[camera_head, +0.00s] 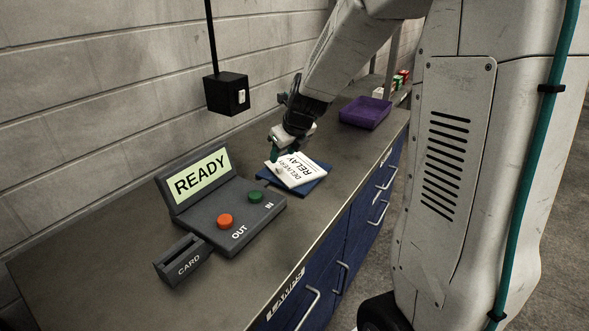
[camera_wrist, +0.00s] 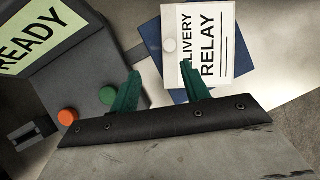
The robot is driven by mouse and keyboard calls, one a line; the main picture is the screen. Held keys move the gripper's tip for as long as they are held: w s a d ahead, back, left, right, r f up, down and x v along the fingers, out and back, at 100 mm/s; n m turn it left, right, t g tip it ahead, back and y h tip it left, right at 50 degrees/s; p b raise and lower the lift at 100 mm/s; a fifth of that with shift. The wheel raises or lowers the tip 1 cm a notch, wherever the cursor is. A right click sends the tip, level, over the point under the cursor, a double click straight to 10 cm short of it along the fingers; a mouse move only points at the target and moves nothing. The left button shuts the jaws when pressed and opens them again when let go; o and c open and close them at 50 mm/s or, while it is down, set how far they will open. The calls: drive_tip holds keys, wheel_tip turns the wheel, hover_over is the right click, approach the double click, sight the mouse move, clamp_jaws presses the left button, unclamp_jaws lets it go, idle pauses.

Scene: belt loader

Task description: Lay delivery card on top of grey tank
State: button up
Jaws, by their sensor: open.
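The delivery card (camera_head: 295,170) is white, printed "DELIVERY RELAY", and lies on a blue pad (camera_head: 318,184) on the counter. My gripper (camera_head: 277,153) is just above the card's left end in the head view. In the wrist view its green fingers (camera_wrist: 160,88) are apart with nothing between them, and the right finger overlaps the card's lower left edge. I cannot tell whether it touches. No grey tank is recognisable in either view.
A dark console (camera_head: 232,213) with a READY screen, orange and green buttons and a card slot (camera_head: 183,262) stands left of the card. A purple tray (camera_head: 364,112) and small boxes (camera_head: 400,80) are farther back. A black box (camera_head: 227,94) hangs by the wall.

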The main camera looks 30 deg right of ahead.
sight(280, 167)
drive_tip(key=shift+w+d+f+m, duration=0.6)
drive_tip(key=shift+w+f+m, duration=0.1)
drive_tip(key=shift+m, duration=0.1)
drive_tip(key=x, duration=0.7)
drive_tip(key=shift+d, duration=0.25)
clamp_jaws()
